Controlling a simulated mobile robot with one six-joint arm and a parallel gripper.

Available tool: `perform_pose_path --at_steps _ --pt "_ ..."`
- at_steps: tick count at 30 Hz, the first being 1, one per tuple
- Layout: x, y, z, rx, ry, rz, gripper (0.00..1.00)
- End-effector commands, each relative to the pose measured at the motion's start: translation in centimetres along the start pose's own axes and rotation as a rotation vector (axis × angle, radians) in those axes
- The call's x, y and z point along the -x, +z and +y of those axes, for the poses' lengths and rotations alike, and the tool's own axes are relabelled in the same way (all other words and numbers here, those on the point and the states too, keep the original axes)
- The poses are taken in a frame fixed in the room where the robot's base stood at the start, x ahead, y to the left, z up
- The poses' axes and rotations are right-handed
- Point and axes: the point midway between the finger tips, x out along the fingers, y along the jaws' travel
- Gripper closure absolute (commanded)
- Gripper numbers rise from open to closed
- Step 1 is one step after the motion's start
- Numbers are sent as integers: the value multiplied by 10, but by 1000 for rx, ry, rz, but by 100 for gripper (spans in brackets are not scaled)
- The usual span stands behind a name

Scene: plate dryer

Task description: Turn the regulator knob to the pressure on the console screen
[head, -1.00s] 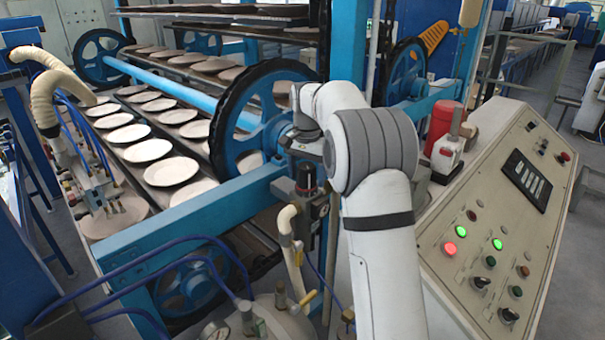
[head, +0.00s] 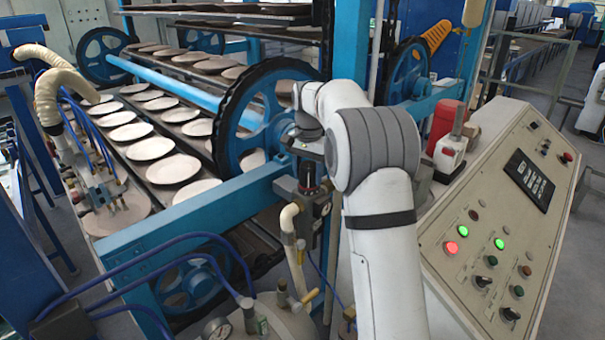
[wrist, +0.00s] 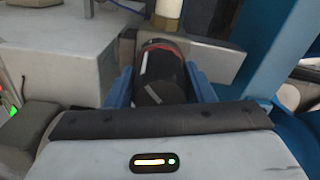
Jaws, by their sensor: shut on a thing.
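The regulator (head: 310,203) stands at the blue frame's corner, with a black knob (head: 308,174) on top and a small round gauge (head: 326,209) on its side. My gripper (head: 306,152) is over the knob. In the wrist view the black knob (wrist: 160,75) with a red ring sits between the blue fingers of my gripper (wrist: 160,82), which is shut on it. The console screen (head: 529,180) is a dark panel on the sloped console at right. Its pale characters and the gauge's needle are too small to read.
The console (head: 455,205) has lit red and green lamps and several knobs. Blue wheels, racks of plates (head: 150,148) and the blue beam (head: 160,232) lie to the left. Hoses and a tank (head: 270,318) are below.

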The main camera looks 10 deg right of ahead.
Motion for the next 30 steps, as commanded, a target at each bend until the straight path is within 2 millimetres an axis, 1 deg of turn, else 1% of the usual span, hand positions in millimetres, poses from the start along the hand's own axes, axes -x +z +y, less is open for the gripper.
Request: perform_pose_path --at_steps 1,26,27,30 --pt "3 -4 1 -2 -3 11 74" --pt "4 -5 2 -4 -2 14 74" --pt "4 -5 2 -4 -2 14 51" --pt "3 -4 2 -3 -1 12 43"
